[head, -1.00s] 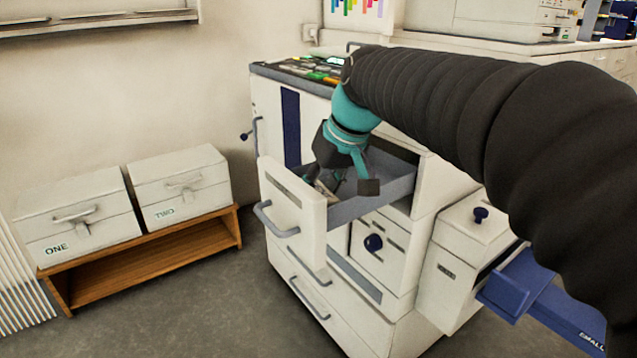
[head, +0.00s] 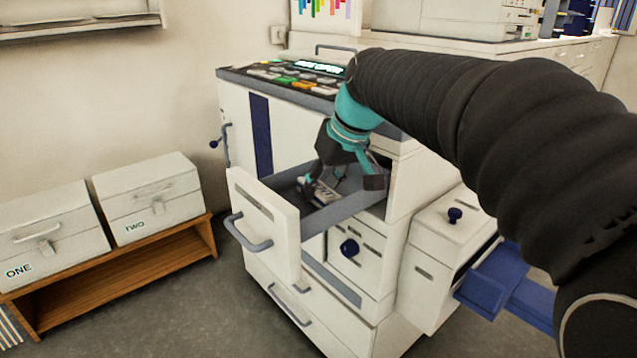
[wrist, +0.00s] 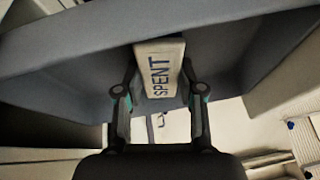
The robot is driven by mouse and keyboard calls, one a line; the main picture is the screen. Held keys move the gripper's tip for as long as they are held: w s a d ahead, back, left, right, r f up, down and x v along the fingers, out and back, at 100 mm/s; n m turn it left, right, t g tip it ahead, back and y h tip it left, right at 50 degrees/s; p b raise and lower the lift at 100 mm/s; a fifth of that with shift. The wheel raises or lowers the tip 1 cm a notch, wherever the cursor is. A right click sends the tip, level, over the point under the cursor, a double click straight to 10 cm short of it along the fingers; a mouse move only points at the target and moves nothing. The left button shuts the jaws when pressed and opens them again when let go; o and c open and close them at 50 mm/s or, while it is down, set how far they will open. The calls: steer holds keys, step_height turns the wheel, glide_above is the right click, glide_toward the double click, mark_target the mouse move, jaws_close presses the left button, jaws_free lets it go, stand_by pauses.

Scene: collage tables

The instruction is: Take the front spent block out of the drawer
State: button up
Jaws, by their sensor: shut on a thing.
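The drawer (head: 264,222) of the white machine stands open, with a grey inside. My gripper (head: 340,188) reaches down into it from above. In the wrist view a pale block marked SPENT (wrist: 160,70) sits between the two fingers of my gripper (wrist: 160,88), which are shut on its sides. A small pale part, apparently this block (head: 326,193), shows at the gripper in the head view. The drawer's grey wall (wrist: 70,75) is close around the block in the wrist view. I cannot tell whether the block touches the drawer floor. No second block is clearly visible.
A button panel (head: 300,76) tops the machine above the drawer. A white unit with a blue tray (head: 492,284) juts out at the right. Boxes ONE (head: 45,240) and TWO (head: 150,200) stand on a wooden bench (head: 120,262) at left. Grey floor (head: 190,310) is clear in front.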

steer(key=o, duration=1.2)
steer(key=v, duration=1.2)
steer(key=shift+a, duration=0.1)
